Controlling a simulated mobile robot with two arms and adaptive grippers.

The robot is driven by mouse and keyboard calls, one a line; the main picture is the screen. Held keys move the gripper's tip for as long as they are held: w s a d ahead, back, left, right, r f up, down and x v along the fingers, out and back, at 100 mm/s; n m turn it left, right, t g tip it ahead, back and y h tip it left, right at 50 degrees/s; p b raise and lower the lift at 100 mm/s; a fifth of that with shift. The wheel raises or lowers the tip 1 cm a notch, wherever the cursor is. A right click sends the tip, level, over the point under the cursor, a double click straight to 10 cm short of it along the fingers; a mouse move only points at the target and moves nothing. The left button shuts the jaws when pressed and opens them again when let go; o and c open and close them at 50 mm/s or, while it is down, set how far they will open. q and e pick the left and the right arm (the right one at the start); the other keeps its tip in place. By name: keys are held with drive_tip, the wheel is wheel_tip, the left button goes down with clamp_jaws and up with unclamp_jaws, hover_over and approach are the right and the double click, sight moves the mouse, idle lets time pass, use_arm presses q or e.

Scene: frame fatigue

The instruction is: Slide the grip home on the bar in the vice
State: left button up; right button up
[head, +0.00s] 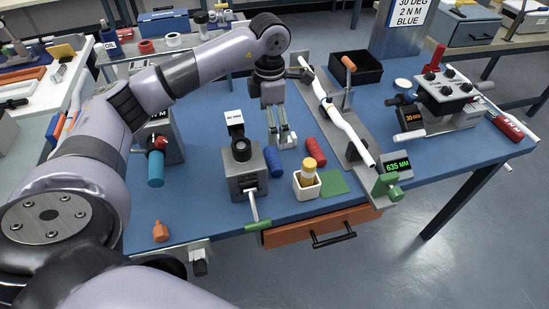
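My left gripper (282,143) points down over the blue table, its fingers apart with nothing seen between them. A blue ribbed grip (273,162) lies just below and left of its fingertips; I cannot tell if they touch. A red ribbed grip (315,151) lies to the right. Which holder is the task's vice is unclear. My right gripper is out of view.
A white cup with a capped bottle (309,172) stands near the front edge. A small press (244,173) is left of the grips. A left device carries a blue cylinder (156,169). A black bin (355,69) stands behind. An orange drawer (320,226) hangs below.

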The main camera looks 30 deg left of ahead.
sight(273, 157)
use_arm(q)
wheel_tip(273, 157, down, 4)
drive_tip(key=shift+r+p, duration=0.1)
drive_tip(key=shift+p, duration=0.2)
drive_tip(key=f, duration=0.3)
drive_tip(key=shift+w, duration=0.2)
drive_tip(key=shift+f+p, duration=0.2)
drive_tip(key=shift+p, duration=0.1)
drive_tip(key=f, duration=0.1)
drive_tip(key=f+p, duration=0.1)
drive_tip(key=f, duration=0.1)
drive_tip(key=shift+d+f, duration=0.25)
drive_tip(key=shift+f, duration=0.7)
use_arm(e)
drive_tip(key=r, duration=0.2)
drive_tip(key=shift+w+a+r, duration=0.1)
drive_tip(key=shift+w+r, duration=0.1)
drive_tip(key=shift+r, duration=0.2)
use_arm(q)
drive_tip(key=shift+c, duration=0.4)
drive_tip(key=c, duration=1.1)
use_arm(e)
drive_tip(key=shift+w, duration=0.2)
